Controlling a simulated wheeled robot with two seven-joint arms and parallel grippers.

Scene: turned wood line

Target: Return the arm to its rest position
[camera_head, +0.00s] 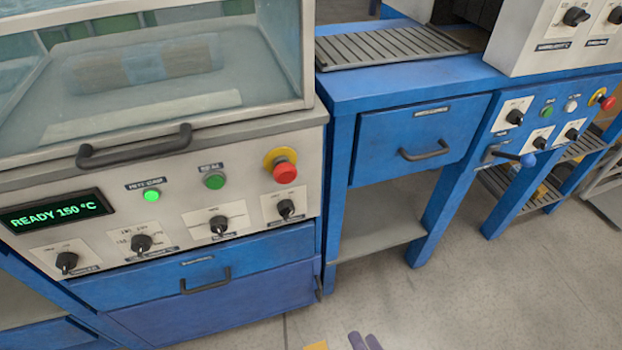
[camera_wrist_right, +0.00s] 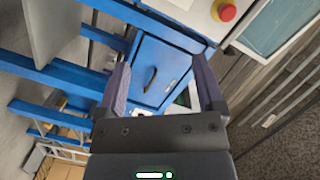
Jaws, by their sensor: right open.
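The rest of the right arm is out of the head view. My left gripper is not in view.
A sealing machine (camera_head: 230,120) with a clear hood, knobs, a red stop button (camera_head: 285,172) and a lit display (camera_head: 57,212) stands at the left. A blue bench (camera_head: 400,85) with a drawer (camera_head: 412,140) adjoins it. The floor (camera_head: 420,310) in front is free.

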